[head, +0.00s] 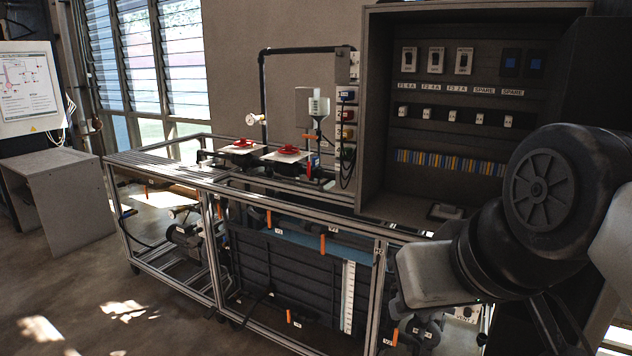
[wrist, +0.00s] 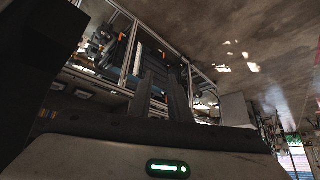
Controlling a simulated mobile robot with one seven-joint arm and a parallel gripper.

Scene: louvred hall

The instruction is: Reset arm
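My arm reaches in from the right edge of the head view, folded in front of the dark cabinet. Its pale grey end part hangs over the near right end of the metal-framed bench; my gripper's fingers cannot be made out there. In the wrist view my gripper (wrist: 167,95) shows as two dark fingers close together at the middle, above the hand with its green light. The wrist view is tilted, with the bench frame and floor beyond the fingers.
The metal-framed bench (head: 207,240) carries red-handled valves (head: 288,150), pipes and a dark tank (head: 290,268). The dark cabinet (head: 402,182) with switches stands close behind my arm. A grey side table (head: 65,200) stands at left. The floor (head: 110,290) in front of the bench is clear.

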